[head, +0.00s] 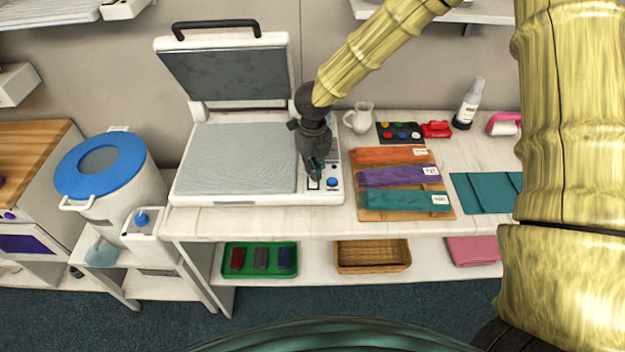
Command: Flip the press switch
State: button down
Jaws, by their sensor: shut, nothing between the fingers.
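The press (240,155) stands on the white table with its lid (228,75) raised. Its lower plate is grey and bare. A narrow control strip on the right side of its base holds a dark switch (313,184) and a blue round knob (332,182). My gripper (315,177) is shut and points down over this strip, its fingertips at or just above the switch. I cannot tell whether they touch it. The fingers partly hide the switch, and its position is unclear.
Folded cloths lie on a wooden board (408,215) right of the press. A white jug (361,117), a dark palette (399,133) and a spray bottle (468,104) stand behind. A blue-lidded pot (100,165) is at left. A green tray (260,246) sits on the lower shelf.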

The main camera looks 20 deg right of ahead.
jog(key=shift+f, duration=0.5)
dwell(0.4)
jog(key=shift+r, duration=0.1)
jog(key=shift+r+p, duration=2.95)
jog(key=shift+r, duration=0.45)
jog(key=shift+s+f, duration=0.1)
